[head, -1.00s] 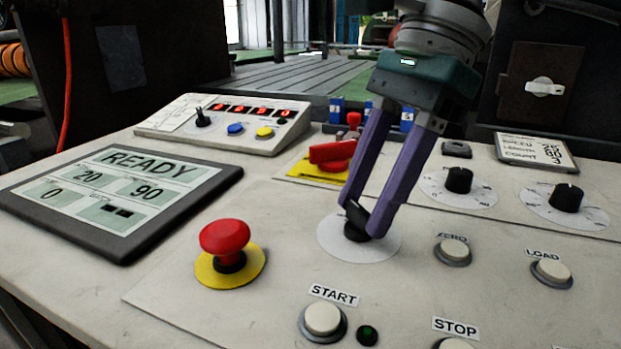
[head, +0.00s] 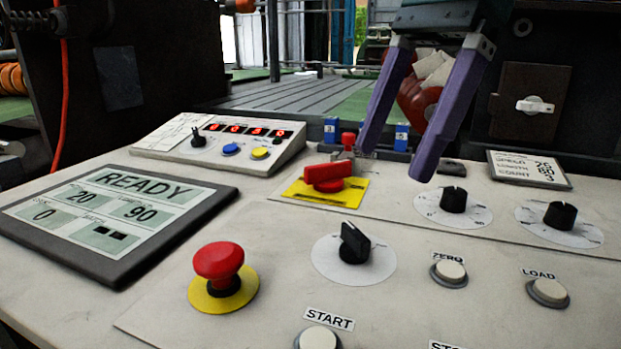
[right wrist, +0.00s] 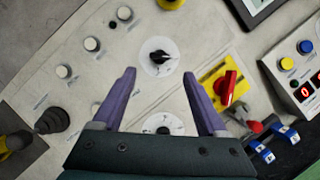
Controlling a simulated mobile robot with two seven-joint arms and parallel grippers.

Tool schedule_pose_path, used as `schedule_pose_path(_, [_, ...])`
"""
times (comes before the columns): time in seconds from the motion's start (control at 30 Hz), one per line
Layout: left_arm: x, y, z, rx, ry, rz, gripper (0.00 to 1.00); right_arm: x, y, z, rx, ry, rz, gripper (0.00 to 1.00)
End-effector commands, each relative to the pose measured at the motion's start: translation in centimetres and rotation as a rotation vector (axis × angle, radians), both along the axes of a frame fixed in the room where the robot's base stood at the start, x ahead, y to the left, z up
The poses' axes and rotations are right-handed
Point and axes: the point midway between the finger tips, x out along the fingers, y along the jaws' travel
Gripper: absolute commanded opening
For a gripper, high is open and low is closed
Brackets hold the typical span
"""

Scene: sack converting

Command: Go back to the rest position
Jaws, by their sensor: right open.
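My right gripper (head: 391,164) hangs above the back of the control panel (head: 290,290) with its two purple fingers apart and nothing between them. The black selector knob (head: 354,243) on its white disc stands free in front of and below the fingers. In the right wrist view the open fingers (right wrist: 160,74) point toward that black knob (right wrist: 159,57), with a clear gap to it. My left gripper is not in view.
A red emergency button (head: 219,262), a red switch handle (head: 327,176) on a yellow plate and two black dials (head: 454,199) (head: 560,215) stick up from the panel. A screen reading READY (head: 115,215) lies at left. A sloped display box (head: 220,140) stands behind.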

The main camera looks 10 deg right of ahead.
Motion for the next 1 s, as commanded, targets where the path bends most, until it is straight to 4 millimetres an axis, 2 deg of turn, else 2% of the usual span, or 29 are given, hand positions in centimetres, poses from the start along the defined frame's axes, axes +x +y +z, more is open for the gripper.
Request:
schedule_pose_path(0.1, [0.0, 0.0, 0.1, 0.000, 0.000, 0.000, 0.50, 0.2, -0.6, 1.5, 0.000, -0.001, 0.000, 0.76])
schedule_pose_path(0.2, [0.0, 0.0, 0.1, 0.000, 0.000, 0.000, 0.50, 0.2, -0.8, 2.0, 0.000, 0.000, 0.001, 0.76])
schedule_pose_path(0.57, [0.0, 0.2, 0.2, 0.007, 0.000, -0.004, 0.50, 0.2, -0.4, 2.1, 0.017, 0.000, 0.002, 0.76])
schedule_pose_path(0.67, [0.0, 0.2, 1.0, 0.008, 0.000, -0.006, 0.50, 0.1, 2.5, 2.3, 0.122, -0.006, -0.006, 0.76])
schedule_pose_path(0.77, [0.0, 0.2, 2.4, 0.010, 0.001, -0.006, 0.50, -0.3, 8.4, 3.6, 0.362, 0.007, -0.050, 0.76])
schedule_pose_path(0.8, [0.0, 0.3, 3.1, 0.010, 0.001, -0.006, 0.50, -0.7, 11.2, 4.8, 0.495, 0.031, -0.086, 0.76])
schedule_pose_path(0.87, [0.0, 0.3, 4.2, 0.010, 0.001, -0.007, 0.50, -1.3, 15.0, 7.4, 0.713, 0.087, -0.168, 0.76])
schedule_pose_path(0.9, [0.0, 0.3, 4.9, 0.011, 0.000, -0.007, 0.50, -1.6, 16.9, 9.6, 0.859, 0.141, -0.239, 0.76])
schedule_pose_path(1.0, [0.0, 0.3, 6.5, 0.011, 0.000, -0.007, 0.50, -1.3, 19.1, 15.2, 1.207, 0.316, -0.454, 0.76])
